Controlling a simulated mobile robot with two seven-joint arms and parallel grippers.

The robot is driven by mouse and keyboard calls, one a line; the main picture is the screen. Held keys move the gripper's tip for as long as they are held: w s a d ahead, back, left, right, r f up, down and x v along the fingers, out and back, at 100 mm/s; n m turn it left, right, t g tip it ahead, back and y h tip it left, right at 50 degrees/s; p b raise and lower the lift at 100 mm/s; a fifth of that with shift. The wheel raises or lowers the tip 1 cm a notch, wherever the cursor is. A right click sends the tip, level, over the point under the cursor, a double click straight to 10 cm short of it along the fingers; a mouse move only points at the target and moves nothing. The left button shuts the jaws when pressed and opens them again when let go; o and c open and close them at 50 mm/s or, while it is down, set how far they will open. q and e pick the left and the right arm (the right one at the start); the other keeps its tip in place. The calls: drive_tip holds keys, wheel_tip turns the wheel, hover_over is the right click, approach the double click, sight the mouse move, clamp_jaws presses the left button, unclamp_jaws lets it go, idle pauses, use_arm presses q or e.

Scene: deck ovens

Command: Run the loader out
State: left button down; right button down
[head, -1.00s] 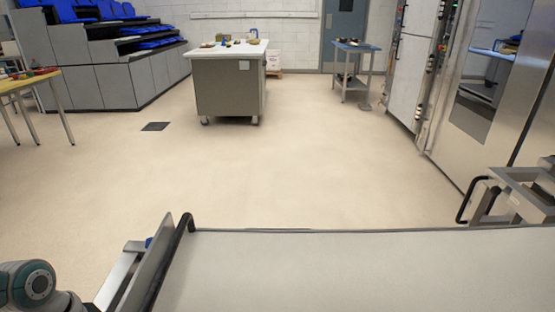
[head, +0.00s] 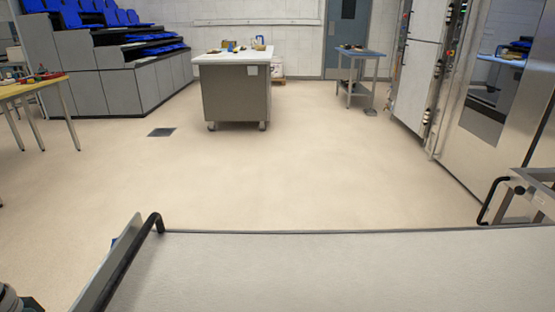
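The loader (head: 330,270) fills the bottom of the head view as a wide, pale, flat bed with a thin dark far edge. A metal side rail with a black bar handle (head: 150,226) runs along its left side. The bed is bare where it shows. A small piece of my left arm shows in the bottom left corner. Neither gripper is in view, so any hold on the loader is hidden.
A metal frame with a black handle (head: 487,203) stands at the right, by the steel oven front (head: 482,125). A wheeled white-topped counter (head: 236,88), a small blue-topped table (head: 358,75) and a yellow table (head: 40,90) stand farther off. The floor (head: 270,175) between is clear.

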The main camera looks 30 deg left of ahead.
use_arm(q)
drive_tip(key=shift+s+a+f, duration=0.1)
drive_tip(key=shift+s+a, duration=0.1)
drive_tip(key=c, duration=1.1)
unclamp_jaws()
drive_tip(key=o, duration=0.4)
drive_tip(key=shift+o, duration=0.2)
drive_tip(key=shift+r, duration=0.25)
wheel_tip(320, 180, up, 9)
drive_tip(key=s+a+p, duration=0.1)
drive_tip(key=p, duration=0.4)
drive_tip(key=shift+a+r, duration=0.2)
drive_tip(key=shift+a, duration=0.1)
